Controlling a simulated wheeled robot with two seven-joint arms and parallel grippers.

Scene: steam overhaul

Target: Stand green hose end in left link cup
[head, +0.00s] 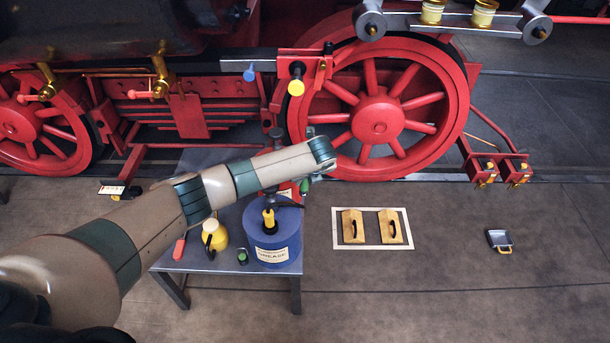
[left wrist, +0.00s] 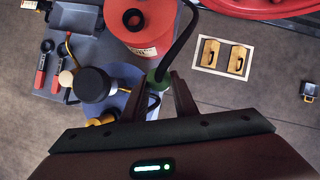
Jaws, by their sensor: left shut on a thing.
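The green hose end (head: 304,187) shows just below the tip of my left arm. In the left wrist view the green hose end (left wrist: 157,80) sits between the fingers of my left gripper (left wrist: 160,88), with a black hose rising from it. My left gripper (head: 314,176) is shut on it, partly hidden behind my arm in the head view. A grey link bar (head: 458,20) at the top right carries two brass cups; the left one is the left link cup (head: 432,12). The hose end is well below and left of that cup. My right gripper is not in view.
A blue grease drum (head: 272,240), a yellow oil can (head: 214,234) and a red-handled tool (head: 179,248) stand or lie on the grey table (head: 220,285). A red drum (left wrist: 142,22) is close to the hose. The red wheel (head: 375,115) stands behind. Floor at right is mostly clear.

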